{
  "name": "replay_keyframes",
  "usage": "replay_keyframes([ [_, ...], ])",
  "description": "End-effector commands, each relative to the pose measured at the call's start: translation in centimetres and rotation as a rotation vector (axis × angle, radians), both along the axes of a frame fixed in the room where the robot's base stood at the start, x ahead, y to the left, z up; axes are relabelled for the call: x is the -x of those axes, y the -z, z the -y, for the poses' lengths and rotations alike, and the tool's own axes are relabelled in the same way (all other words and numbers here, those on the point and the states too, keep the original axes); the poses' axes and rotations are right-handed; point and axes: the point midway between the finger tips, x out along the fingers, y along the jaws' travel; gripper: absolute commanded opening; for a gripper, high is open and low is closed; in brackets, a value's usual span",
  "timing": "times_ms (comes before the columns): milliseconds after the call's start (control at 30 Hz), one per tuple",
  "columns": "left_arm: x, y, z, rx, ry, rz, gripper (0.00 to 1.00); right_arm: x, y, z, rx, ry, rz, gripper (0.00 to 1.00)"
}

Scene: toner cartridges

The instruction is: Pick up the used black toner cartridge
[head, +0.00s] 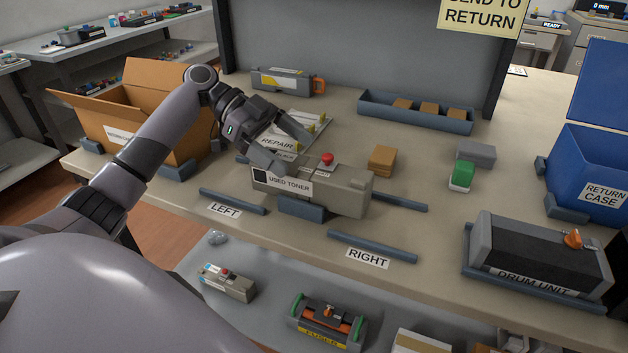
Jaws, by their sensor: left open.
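The used toner cartridge (345,191) lies on the workbench in the middle of the head view. It is a long grey-beige block with a "USED TONER" label, a black square at its left end and a red knob on top. It rests among blue-grey rails near the LEFT and RIGHT labels. My left gripper (297,154) is open above the cartridge's back left part, its fingers apart and the near fingertip close to the cartridge's top. Whether it touches cannot be told. My right gripper is not in view.
A REPAIR tray (276,142) lies behind my left gripper. A drum unit (540,252) sits at right, near the blue return case (592,165). Small brown (382,158) and green (461,175) blocks stand right of the cartridge. An open cardboard box (160,80) is at left.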

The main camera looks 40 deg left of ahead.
Motion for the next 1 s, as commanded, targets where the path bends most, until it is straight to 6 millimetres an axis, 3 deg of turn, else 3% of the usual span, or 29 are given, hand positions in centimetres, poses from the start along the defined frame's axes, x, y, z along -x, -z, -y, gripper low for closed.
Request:
replay_keyframes([
  [333,-0.9,2.4,4.0,-0.001,0.001,-0.002,1.00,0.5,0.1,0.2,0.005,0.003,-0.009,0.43],
  [633,-1.1,2.7,4.5,-0.001,0.000,-0.001,1.00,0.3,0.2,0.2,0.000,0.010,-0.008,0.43],
  [800,-1.1,2.7,4.4,-0.002,0.000,-0.001,0.44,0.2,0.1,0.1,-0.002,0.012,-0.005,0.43],
  [867,-1.1,2.7,4.4,-0.002,0.000,-0.001,0.28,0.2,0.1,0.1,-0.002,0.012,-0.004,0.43],
  [1000,-1.1,2.6,4.4,0.000,-0.002,0.001,0.28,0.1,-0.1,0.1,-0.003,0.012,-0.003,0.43],
])
